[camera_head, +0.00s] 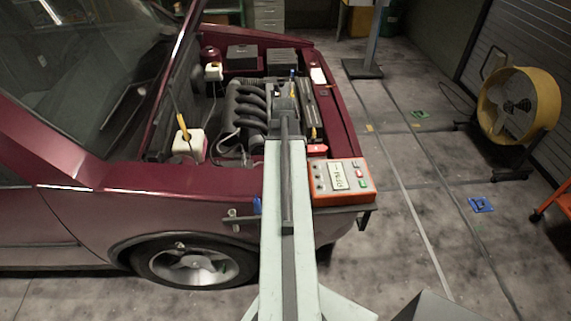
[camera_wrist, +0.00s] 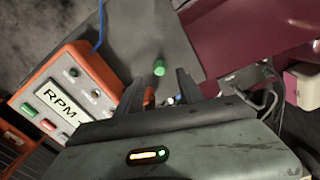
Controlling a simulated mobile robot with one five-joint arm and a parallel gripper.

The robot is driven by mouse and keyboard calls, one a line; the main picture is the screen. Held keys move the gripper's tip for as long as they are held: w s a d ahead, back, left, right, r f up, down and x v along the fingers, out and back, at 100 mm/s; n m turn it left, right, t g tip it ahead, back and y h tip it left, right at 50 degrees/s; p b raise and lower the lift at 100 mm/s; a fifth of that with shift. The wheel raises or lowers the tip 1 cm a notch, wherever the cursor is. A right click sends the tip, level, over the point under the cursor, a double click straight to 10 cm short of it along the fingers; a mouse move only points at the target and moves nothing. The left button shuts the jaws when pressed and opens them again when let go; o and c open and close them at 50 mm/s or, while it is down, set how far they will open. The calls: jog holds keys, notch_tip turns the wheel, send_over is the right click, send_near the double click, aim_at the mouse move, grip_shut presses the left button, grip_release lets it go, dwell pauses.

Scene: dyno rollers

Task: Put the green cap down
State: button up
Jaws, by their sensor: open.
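The small green cap (camera_wrist: 159,68) is in the wrist view, on or just above a flat grey surface (camera_wrist: 150,25); I cannot tell whether it touches it. My gripper (camera_wrist: 160,84) is open, with one dark finger on each side just below the cap in the picture. A gap shows between the cap and each finger. In the head view my own arm covers the middle of the scene, and I cannot make out the cap there.
An orange RPM box (camera_head: 342,182) sits at the car's front corner; it also shows in the wrist view (camera_wrist: 68,92), left of my gripper. The open engine bay (camera_head: 255,105) has several parts. A yellow fan (camera_head: 518,105) stands right. The floor between is mostly clear.

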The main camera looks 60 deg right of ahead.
notch_tip(320, 180, up, 6)
jog(key=p, duration=0.4)
jog(key=w+a+n, duration=0.6)
jog(key=w+a, duration=1)
jog(key=a, duration=0.3)
jog(key=w+a+n, duration=0.2)
jog(key=a+n, duration=0.2)
jog(key=a, duration=1.1)
jog(key=w+a+n, duration=0.3)
jog(key=a+n, duration=0.1)
jog(key=a, duration=1.1)
jog(key=shift+w, duration=0.3)
